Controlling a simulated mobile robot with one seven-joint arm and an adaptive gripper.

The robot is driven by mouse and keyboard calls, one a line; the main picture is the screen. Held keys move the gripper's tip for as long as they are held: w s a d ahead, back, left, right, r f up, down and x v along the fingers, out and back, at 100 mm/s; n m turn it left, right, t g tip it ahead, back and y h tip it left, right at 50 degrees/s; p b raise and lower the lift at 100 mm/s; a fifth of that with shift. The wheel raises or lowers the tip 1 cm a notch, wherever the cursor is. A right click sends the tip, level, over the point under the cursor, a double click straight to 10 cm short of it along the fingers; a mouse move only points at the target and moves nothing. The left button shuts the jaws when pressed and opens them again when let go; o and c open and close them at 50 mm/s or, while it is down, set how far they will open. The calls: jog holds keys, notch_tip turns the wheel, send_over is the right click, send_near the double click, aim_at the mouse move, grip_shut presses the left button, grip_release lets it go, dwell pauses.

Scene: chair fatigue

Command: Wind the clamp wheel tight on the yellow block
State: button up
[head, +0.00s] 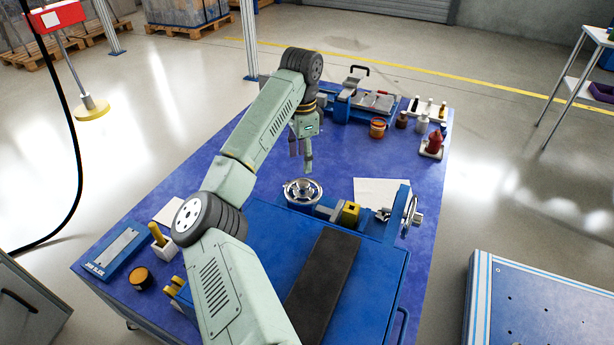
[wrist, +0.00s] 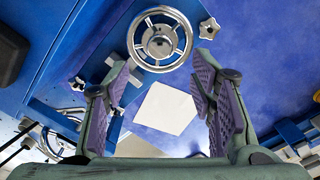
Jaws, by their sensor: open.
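The yellow block (head: 350,212) sits between the blue and grey parts of a clamp on the blue bench. A silver spoked wheel (head: 303,191) lies flat to the left of the block. It also shows in the wrist view (wrist: 160,66), at the top between my fingers. A second silver wheel (head: 412,211) stands upright on a blue bracket at the clamp's right. My gripper (head: 302,162) hangs above and just behind the flat wheel, fingers down, open and empty. Its purple-padded fingers (wrist: 160,78) are wide apart. The yellow block is not recognisable in the wrist view.
A white sheet (head: 375,190) lies behind the clamp. Bottles, an orange pot (head: 378,127) and a blue vise-like fixture (head: 345,108) stand at the back. A dark mat (head: 322,280) lies in front. A yellow-handled tool in a white holder (head: 162,246) stands at left.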

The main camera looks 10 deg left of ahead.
aim_at(303, 184)
notch_tip(303, 184, down, 9)
jog(key=shift+d+r+p, duration=0.1)
jog(key=shift+r+p, duration=0.1)
jog(key=shift+p, duration=0.55)
jog(key=shift+c, duration=0.5)
jog(key=c, duration=1)
jog(key=shift+c, duration=0.2)
jog(key=shift+m, duration=0.3)
